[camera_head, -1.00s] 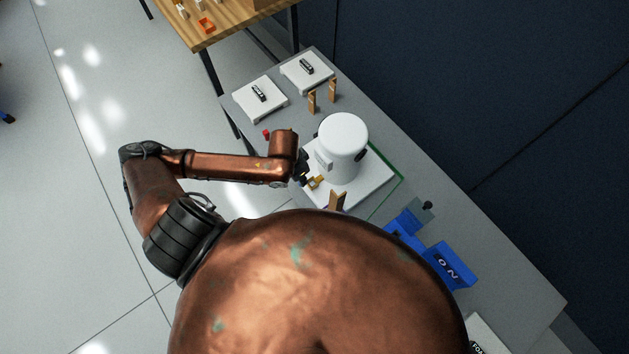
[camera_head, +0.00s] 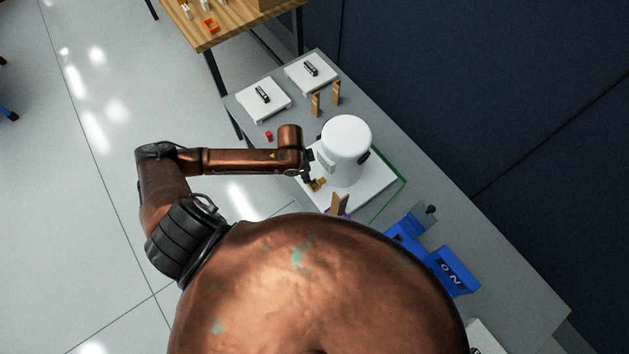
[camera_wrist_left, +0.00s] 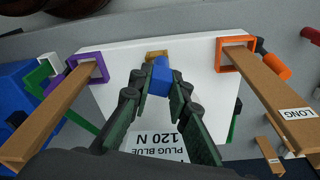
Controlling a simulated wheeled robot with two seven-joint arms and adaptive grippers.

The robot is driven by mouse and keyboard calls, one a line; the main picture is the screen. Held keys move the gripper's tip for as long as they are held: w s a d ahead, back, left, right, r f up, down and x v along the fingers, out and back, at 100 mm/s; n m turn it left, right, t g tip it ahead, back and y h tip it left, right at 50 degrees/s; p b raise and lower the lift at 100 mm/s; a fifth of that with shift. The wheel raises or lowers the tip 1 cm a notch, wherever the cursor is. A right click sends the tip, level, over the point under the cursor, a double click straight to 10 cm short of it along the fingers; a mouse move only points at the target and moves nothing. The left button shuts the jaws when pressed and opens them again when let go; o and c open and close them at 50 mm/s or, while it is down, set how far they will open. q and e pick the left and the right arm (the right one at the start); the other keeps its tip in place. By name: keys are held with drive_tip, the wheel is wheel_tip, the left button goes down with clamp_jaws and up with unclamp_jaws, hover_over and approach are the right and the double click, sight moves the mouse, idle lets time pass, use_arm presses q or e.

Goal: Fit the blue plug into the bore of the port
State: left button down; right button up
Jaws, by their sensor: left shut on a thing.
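The blue plug (camera_wrist_left: 160,78) is between the dark green fingers of my left gripper (camera_wrist_left: 158,88), which is shut on it. The brass-coloured port (camera_wrist_left: 157,54) shows just beyond the plug in the wrist view. I cannot tell whether the plug's tip is inside the bore. In the head view my left gripper (camera_head: 308,178) is beside the brass port (camera_head: 319,185), at the foot of the white tank (camera_head: 346,145). The plug cannot be made out there. My right gripper is not in view.
In the wrist view a purple frame (camera_wrist_left: 90,67) and an orange frame (camera_wrist_left: 235,54) on wooden bars flank the gripper. A label (camera_wrist_left: 158,145) reads PLUG BLUE 120 N. Blue blocks (camera_head: 452,270) stand farther right on the grey table.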

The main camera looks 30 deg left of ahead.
use_arm(q)
drive_tip(key=f, duration=0.1)
drive_tip(key=w+d+f, duration=0.2)
drive_tip(key=shift+w+f, duration=0.1)
drive_tip(key=shift+f, duration=0.25)
wheel_tip(320, 180, down, 3)
drive_tip(key=shift+w+d+f+b, duration=0.1)
drive_tip(key=shift+f+b, duration=0.05)
drive_tip(key=shift+b, duration=0.35)
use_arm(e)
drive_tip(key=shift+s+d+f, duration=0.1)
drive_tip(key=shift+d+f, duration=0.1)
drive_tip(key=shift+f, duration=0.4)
use_arm(q)
drive_tip(key=shift+f, duration=0.2)
drive_tip(key=shift+f, duration=0.1)
